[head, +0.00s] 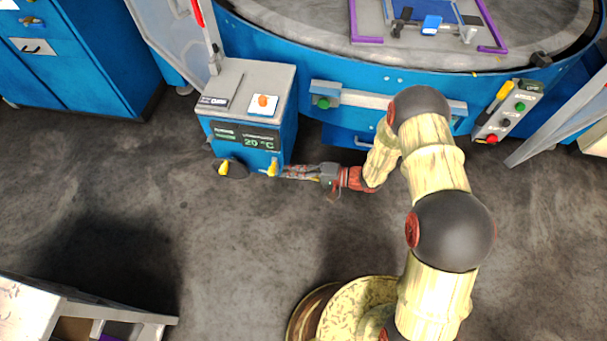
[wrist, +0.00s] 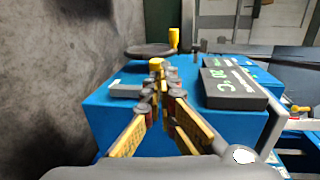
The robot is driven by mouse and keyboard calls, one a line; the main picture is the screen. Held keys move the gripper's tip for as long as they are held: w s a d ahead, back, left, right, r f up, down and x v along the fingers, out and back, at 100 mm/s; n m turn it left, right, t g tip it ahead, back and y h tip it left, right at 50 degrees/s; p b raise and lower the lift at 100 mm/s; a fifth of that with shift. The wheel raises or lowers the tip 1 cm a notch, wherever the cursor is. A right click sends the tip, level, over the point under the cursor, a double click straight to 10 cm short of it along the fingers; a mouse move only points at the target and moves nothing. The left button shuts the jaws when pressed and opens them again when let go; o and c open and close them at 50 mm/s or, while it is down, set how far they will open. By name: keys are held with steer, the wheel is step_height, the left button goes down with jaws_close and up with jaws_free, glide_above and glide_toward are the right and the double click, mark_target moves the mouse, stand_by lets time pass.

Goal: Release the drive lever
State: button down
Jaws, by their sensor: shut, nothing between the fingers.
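A short yellow-tipped lever (head: 272,169) stands on the front of the blue control cabinet (head: 290,125), below its display, and looks like the drive lever. In the wrist view its yellow end (wrist: 157,62) shows just beyond my fingertips. My gripper (head: 286,172) comes in from the right, low at the cabinet front, with its tips close to this lever; I cannot tell whether they touch. In the wrist view my gripper (wrist: 156,80) has its fingers together with nothing between them. The fingers hide the lower part of the lever.
Left of the lever is a dark handwheel (head: 236,172) with a yellow knob. The display (head: 245,137) reads 20 °C. A large blue round machine (head: 370,78) stands behind. The floor in front is open.

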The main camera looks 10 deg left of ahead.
mark_target(274, 172)
steer(key=shift+w+a+f, duration=0.1)
steer(key=shift+a+f, duration=0.05)
steer(key=shift+a, duration=0.85)
steer(key=shift+a+r, duration=0.15)
steer(key=shift+r, duration=0.05)
steer(key=shift+a+h, duration=0.15)
steer(key=shift+h, duration=0.25)
